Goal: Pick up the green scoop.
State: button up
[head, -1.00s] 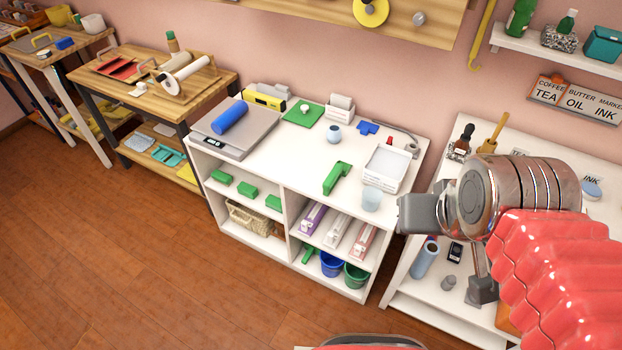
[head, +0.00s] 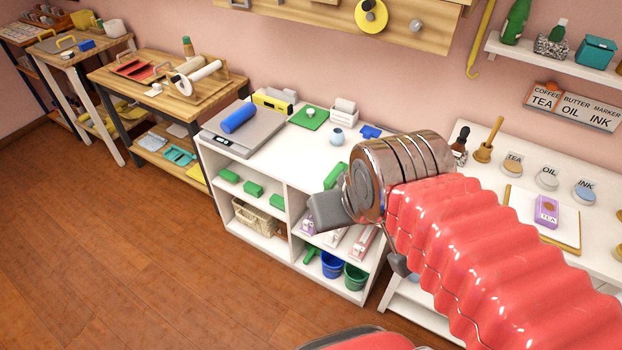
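A green object with a bent end (head: 336,174) lies on top of the white shelf unit, partly hidden behind my arm's metal wrist. A second green piece, slim and handle-like (head: 311,254), is in the lower right compartment beside the blue bucket. I cannot tell for sure which of them is the scoop.
The white shelf unit (head: 283,150) carries a scale (head: 243,131) with a blue roll, a green board (head: 309,118) and a small jar (head: 337,136). Blue (head: 332,264) and green (head: 355,276) buckets stand below. A white table (head: 483,181) is at right. The wooden floor in front is clear.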

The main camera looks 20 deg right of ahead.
aim_at(329, 181)
jog(key=u, duration=0.55)
jog(key=i, duration=1)
jog(key=u, duration=0.05)
